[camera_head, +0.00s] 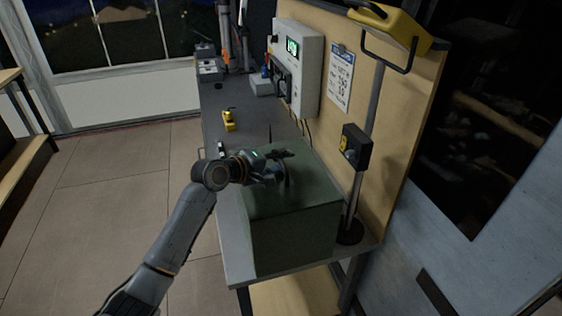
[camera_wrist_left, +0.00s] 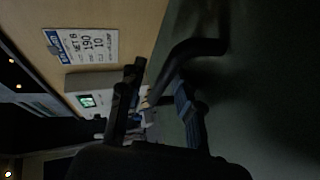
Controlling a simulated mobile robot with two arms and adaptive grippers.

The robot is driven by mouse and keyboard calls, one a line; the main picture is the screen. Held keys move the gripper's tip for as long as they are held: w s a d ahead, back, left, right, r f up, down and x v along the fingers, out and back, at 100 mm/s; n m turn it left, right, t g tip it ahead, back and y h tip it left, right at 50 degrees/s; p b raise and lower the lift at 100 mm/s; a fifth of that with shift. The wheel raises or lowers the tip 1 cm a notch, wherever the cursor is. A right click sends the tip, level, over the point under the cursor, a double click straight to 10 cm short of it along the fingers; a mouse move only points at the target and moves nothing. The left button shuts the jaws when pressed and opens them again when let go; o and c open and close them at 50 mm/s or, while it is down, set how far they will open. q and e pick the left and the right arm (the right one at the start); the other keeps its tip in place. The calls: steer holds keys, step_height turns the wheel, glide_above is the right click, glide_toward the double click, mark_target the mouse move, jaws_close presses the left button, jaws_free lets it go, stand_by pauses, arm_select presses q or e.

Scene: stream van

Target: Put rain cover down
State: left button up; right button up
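The rain cover (camera_head: 292,215) is a dark green box-shaped cover sitting on the near end of the grey workbench. A dark curved handle stands on its top; it also shows in the left wrist view (camera_wrist_left: 205,47). My left gripper (camera_head: 283,163) is just above the cover's top, at the handle. In the left wrist view my left gripper's fingers (camera_wrist_left: 160,92) are apart, with the handle's end between them. Background shows through the gap, and I see no firm grip. Whatever is under the cover is hidden. My right gripper is not in view.
The grey workbench (camera_head: 228,150) has a yellow tool (camera_head: 229,121) behind the cover. A grey control box (camera_head: 297,65) and a sheet (camera_head: 340,78) are on the wooden panel. A lamp pole with a round base (camera_head: 349,231) stands right of the cover. The tiled floor (camera_head: 120,185) is clear.

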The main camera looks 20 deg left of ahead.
arm_select(q)
steer(key=shift+r, duration=0.25)
steer(key=shift+s+a+r, duration=0.15)
steer(key=shift+s+a, duration=0.05)
step_height(320, 180, up, 3)
steer(key=b, duration=0.2)
glide_above(252, 189)
steer(key=shift+r, duration=0.15)
steer(key=shift+v, duration=0.75)
steer(key=shift+s, duration=0.1)
